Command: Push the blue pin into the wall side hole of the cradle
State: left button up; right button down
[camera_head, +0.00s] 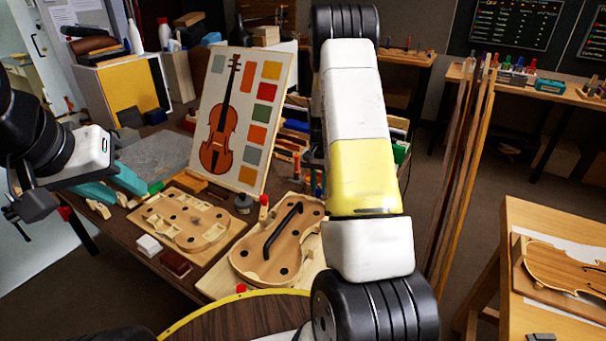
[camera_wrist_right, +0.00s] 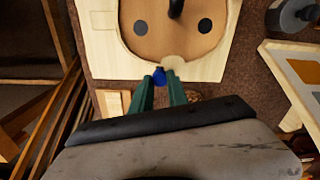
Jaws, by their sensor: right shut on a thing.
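The wooden cradle (camera_head: 248,262) is a violin-shaped frame with dark holes and a black handle, on the bench. It also shows at the top of the right wrist view (camera_wrist_right: 100,55), with two dark holes and the foot of the handle. My right gripper (camera_wrist_right: 159,80) has green fingers shut on the blue pin (camera_wrist_right: 159,74) at the cradle's near wall, beside a pale rounded block. Only a little of the pin shows; I cannot tell if its tip is in the hole. My arm hides this gripper in the head view. My left gripper (camera_head: 126,189) has teal fingers apart, empty, at the bench's left.
A second wooden form (camera_head: 185,222) lies left of the cradle. A violin picture board (camera_head: 240,120) stands behind. Small red and white blocks lie in front of the second form. A dark round container (camera_wrist_right: 290,18) stands at the upper right of the right wrist view.

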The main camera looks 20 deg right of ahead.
aim_at(319, 190)
jog(key=shift+f, duration=0.6)
jog(key=shift+r, duration=0.1)
jog(key=shift+r, duration=0.6)
jog(key=shift+f, duration=0.6)
dwell(0.9)
jog(key=c, duration=1.2)
grip_release()
notch_tip(319, 190, up, 8)
jog(key=shift+f, duration=0.15)
